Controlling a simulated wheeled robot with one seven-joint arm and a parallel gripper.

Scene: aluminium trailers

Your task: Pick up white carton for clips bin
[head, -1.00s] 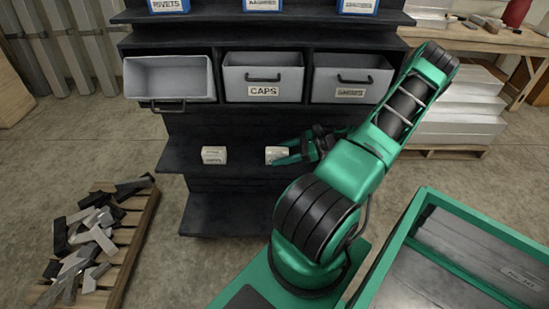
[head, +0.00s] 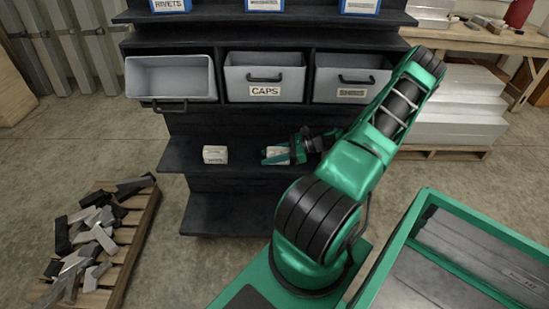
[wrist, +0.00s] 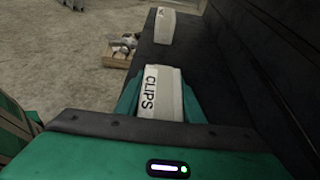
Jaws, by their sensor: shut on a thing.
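The white carton (head: 278,153) stands on the dark lower shelf. In the wrist view the carton (wrist: 160,92) shows the word CLIPS on its face. My gripper (head: 277,156) reaches in from the right and is shut on this carton, with a green finger on each side of it in the wrist view. A second white carton (head: 215,154) stands to the left on the same shelf, apart from my gripper. It also shows in the wrist view (wrist: 165,26). I cannot tell whether the held carton still touches the shelf.
Above the shelf sit three grey bins: an open, tilted one (head: 170,80), one labelled CAPS (head: 266,78) and one at the right (head: 345,82). A pallet of metal offcuts (head: 128,240) lies on the floor at left. A green-edged trailer (head: 405,240) is at lower right.

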